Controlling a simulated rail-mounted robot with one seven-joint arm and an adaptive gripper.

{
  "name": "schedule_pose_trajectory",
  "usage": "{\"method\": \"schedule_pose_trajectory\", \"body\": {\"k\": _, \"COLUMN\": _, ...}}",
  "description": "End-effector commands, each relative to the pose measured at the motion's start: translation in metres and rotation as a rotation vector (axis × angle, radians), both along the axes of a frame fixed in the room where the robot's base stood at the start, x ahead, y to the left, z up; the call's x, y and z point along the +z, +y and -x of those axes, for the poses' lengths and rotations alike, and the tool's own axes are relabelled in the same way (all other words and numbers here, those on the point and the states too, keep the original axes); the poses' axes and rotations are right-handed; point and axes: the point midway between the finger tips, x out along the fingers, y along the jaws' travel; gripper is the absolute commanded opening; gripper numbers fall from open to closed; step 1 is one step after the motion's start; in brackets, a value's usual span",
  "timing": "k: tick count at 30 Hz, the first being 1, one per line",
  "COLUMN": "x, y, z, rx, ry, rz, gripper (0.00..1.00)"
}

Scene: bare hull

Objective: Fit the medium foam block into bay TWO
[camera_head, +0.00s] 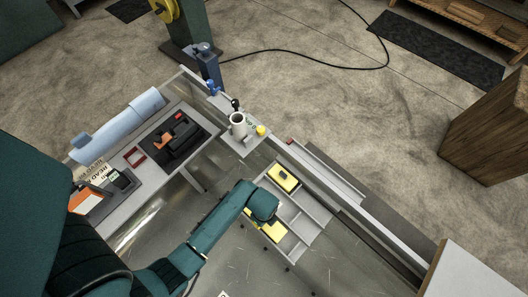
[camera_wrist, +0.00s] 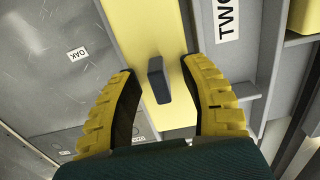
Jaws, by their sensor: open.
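A yellow foam block (camera_wrist: 152,28) with a dark upright grip tab (camera_wrist: 158,82) lies below my gripper (camera_wrist: 160,66) in the wrist view. My gripper is open, one yellow finger on each side of the tab, with gaps showing. A white label reading TWO (camera_wrist: 227,18) is on the grey divider to the right of this block. In the head view my wrist partly hides a yellow block (camera_head: 273,231) in the grey compartment tray (camera_head: 312,219). Another yellow block (camera_head: 283,178) sits in the tray's upper bay. I cannot tell the blocks' sizes for certain.
Part of another yellow piece (camera_wrist: 306,16) shows at the wrist view's upper right. An OAK label (camera_wrist: 77,54) is on the grey surface at left. In the head view, a metal rail (camera_head: 345,206) runs beside the tray, and a white mug (camera_head: 238,125) stands on a ledge.

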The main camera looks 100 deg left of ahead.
Motion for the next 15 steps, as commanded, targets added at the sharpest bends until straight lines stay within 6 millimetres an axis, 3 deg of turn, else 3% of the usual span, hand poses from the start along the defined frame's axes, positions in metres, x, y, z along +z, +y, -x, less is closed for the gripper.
{"method": "schedule_pose_trajectory", "body": {"k": 1, "x": 0.0002, "y": -0.0002, "z": 0.0001, "rx": 0.000, "ry": 0.000, "rz": 0.000, "gripper": 0.34}}
{"method": "schedule_pose_trajectory", "body": {"k": 6, "x": 0.0003, "y": -0.0002, "z": 0.0001, "rx": 0.000, "ry": 0.001, "rz": 0.001, "gripper": 0.01}}
{"method": "schedule_pose_trajectory", "body": {"k": 15, "x": 0.0000, "y": -0.0004, "z": 0.0003, "rx": 0.000, "ry": 0.001, "rz": 0.001, "gripper": 0.00}}
